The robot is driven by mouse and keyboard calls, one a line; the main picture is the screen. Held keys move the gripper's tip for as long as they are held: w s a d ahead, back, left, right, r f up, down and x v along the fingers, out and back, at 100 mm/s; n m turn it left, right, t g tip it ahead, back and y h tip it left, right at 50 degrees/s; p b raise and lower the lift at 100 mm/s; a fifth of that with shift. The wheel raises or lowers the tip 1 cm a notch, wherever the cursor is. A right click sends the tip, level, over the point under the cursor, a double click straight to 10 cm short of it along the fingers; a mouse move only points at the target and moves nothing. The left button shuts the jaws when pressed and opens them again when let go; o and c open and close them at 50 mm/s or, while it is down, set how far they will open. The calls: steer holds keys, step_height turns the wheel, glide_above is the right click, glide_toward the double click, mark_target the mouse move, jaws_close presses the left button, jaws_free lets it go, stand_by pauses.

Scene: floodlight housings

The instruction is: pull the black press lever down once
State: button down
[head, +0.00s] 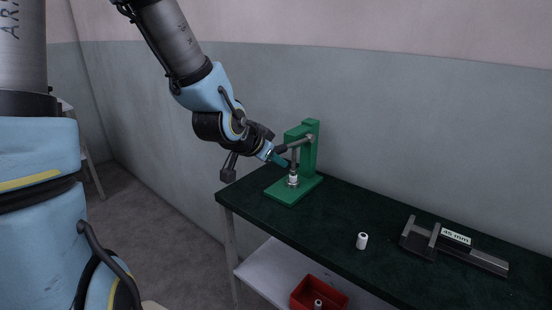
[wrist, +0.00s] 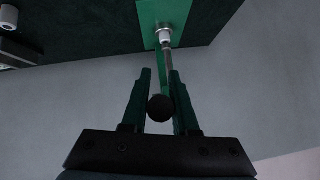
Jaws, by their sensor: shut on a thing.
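The green press (head: 309,152) stands at the far left end of the dark bench, on a green base plate (head: 287,196). Its black lever (head: 281,148) reaches left from the top pivot, sloping slightly down. In the wrist view the lever's round black knob (wrist: 160,108) sits between the two green fingers. My gripper (head: 277,159) is shut on the lever, left of the press column; it also shows in the wrist view (wrist: 162,88). A small white and silver part (head: 293,180) stands upright under the press ram; whether the ram touches it is unclear.
A loose white cylinder (head: 362,241) stands on the bench (head: 335,210) right of the press. A grey gauge marked 45 mm (head: 455,237) lies farther right. A red bin (head: 318,290) with a small part sits on the lower shelf. The wall is close behind the press.

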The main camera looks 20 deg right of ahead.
steer(key=shift+s+f, duration=0.1)
steer(key=shift+s, duration=0.05)
steer(key=shift+a+f+b, duration=0.1)
steer(key=shift+f+b, duration=0.4)
steer(key=shift+b, duration=0.1)
steer(key=c, duration=0.6)
jaws_free()
steer(key=shift+r, duration=0.35)
